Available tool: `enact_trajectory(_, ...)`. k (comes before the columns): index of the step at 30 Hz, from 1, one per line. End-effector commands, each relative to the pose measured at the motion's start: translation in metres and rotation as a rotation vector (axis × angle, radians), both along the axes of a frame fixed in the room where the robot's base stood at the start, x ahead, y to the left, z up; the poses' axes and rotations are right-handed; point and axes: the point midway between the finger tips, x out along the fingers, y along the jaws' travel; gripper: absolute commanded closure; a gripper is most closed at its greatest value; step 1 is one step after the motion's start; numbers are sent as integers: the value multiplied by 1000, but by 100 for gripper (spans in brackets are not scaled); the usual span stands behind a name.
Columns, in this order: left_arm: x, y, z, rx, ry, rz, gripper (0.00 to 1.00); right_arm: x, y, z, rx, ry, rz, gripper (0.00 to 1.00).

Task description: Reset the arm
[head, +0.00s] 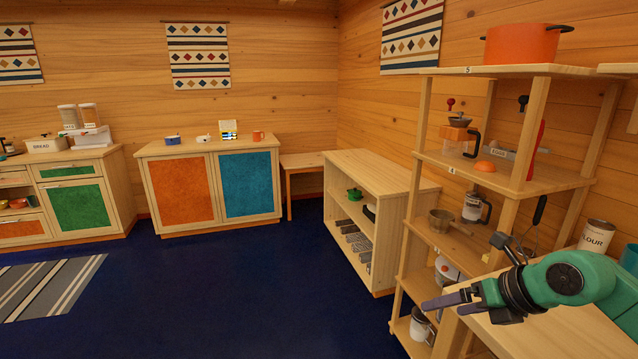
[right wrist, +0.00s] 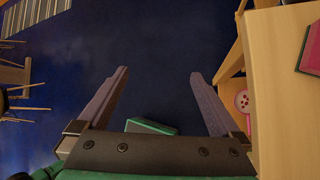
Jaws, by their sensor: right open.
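My right arm comes in from the right in the head view, green with black joints. My right gripper (head: 447,304) reaches left in front of the tall shelf. In the right wrist view my right gripper (right wrist: 160,95) is open, with its two purple-grey fingers wide apart and nothing between them but blue floor further off. My left gripper is not in view.
A tall shelf (head: 470,166) holds an orange pot (head: 522,44), a grinder and several pots. A wooden counter (head: 552,335) lies under my right arm. A low shelf (head: 383,172) and cabinets (head: 208,148) stand further back.

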Motion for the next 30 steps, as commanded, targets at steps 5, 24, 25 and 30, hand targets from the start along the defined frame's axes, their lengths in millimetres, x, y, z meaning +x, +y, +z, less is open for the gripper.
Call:
enact_trajectory(5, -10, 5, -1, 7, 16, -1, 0, 5, 90, 22, 374, -134, 71, 0)
enact_trajectory(24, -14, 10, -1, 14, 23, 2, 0, -64, -16, -140, 1661, 211, -2062, 0)
enact_trajectory(25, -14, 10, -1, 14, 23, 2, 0, -76, -14, -152, 1632, 252, -2127, 0)
enact_trajectory(30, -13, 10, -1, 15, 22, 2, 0, -138, 3, -201, 1438, 467, -2430, 0)
